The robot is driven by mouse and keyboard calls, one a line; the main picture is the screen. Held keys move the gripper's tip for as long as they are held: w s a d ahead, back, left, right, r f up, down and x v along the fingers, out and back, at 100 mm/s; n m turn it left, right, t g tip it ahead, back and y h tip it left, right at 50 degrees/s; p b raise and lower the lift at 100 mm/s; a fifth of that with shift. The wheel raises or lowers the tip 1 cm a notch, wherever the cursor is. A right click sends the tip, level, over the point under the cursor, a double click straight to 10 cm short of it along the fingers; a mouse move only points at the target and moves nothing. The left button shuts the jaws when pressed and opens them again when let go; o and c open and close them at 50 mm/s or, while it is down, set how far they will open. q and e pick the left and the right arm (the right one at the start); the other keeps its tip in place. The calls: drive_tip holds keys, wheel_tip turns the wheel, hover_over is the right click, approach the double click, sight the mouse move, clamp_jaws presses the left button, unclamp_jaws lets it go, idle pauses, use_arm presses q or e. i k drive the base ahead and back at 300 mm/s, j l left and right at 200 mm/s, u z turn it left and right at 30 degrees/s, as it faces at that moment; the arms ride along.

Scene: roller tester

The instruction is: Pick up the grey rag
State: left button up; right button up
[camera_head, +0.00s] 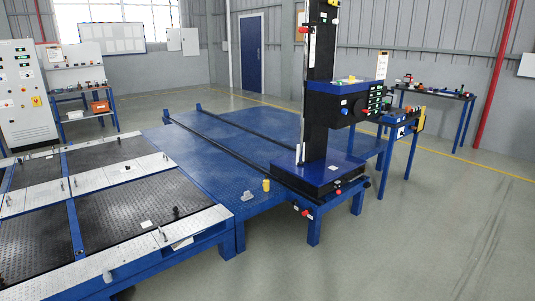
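A small light-grey crumpled thing (247,196) lies on the blue platform (205,165) near its front edge. It looks like the grey rag, but it is too small to be sure. A small yellow object (266,185) stands just to its right. Neither of my grippers is in view.
A black column machine (318,90) on a blue base stands right of the grey thing. Dark roller plates (120,215) fill the front left. The grey floor (420,240) at right is clear.

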sight(246, 196)
drive_tip(key=i, duration=1.3)
drive_tip(key=i+l+u, duration=0.15)
drive_tip(key=i, duration=1.1)
